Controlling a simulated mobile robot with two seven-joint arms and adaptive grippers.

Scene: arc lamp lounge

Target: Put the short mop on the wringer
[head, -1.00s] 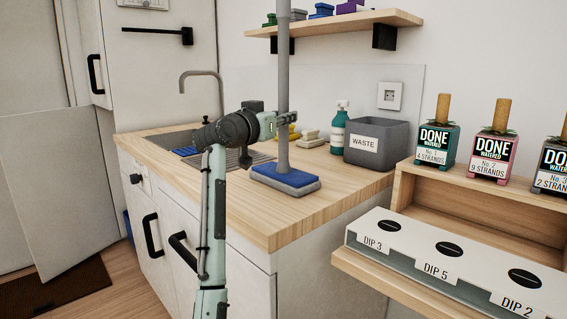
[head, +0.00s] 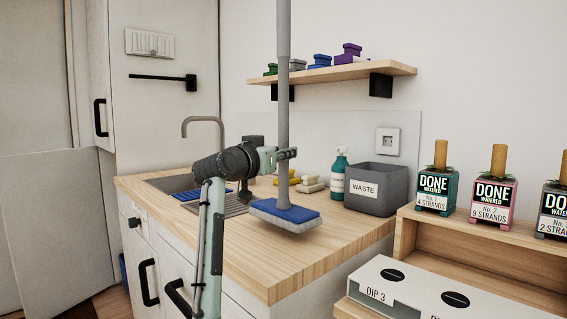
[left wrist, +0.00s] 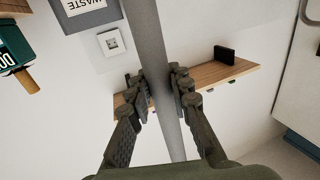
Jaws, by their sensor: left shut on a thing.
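The short mop (head: 286,212) has a grey pole and a flat head, blue on top and pale grey beneath. My left gripper (head: 287,154) is shut on its pole and holds it upright over the wooden counter. Whether the head touches the counter is hard to tell. In the left wrist view the grey pole (left wrist: 147,30) runs between the fingers (left wrist: 161,80). I cannot surely make out the wringer; a blue ridged piece (head: 187,195) and a grey ridged rack (head: 236,206) lie at the sink, partly hidden by my arm. My right gripper is not in view.
Behind the mop stand pale and yellow blocks (head: 311,184), a teal spray bottle (head: 339,174) and a grey waste bin (head: 376,187). A tap (head: 204,120) rises behind the sink. A wall shelf (head: 340,73) hangs behind the pole. The counter's front (head: 270,270) is clear.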

